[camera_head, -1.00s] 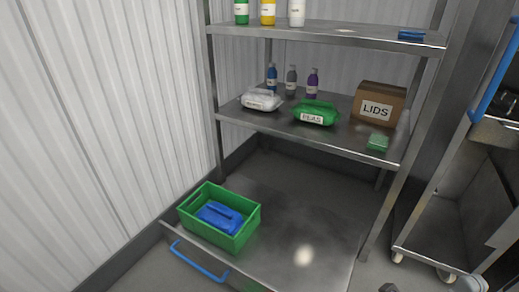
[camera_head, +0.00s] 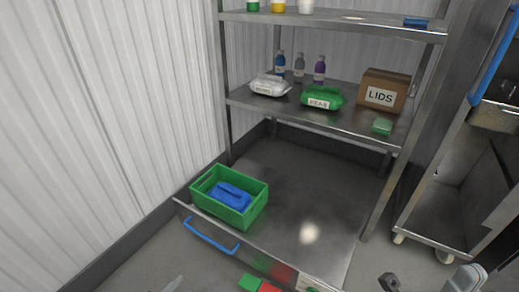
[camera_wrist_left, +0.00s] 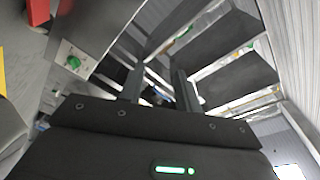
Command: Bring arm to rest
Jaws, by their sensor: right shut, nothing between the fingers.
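My left gripper (camera_wrist_left: 157,88) shows in the left wrist view with its two dark fingers apart and nothing between them. A small grey shape at the bottom left of the head view may be part of my left arm, but I cannot tell. My right gripper (camera_head: 389,282) shows as a small dark piece at the bottom edge of the head view. It is shut, with nothing held, over the floor to the right of the low shelf. A grey part of my right arm (camera_head: 465,279) is beside it.
A green crate (camera_head: 256,206) holding a blue pack (camera_head: 230,196) stands on the low shelf (camera_head: 300,170) behind a blue handle (camera_head: 211,237). A white pack (camera_head: 270,87), a green peas bag (camera_head: 322,98) and a LIDS box (camera_head: 383,94) stand above. A steel cart (camera_head: 440,210) is at right.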

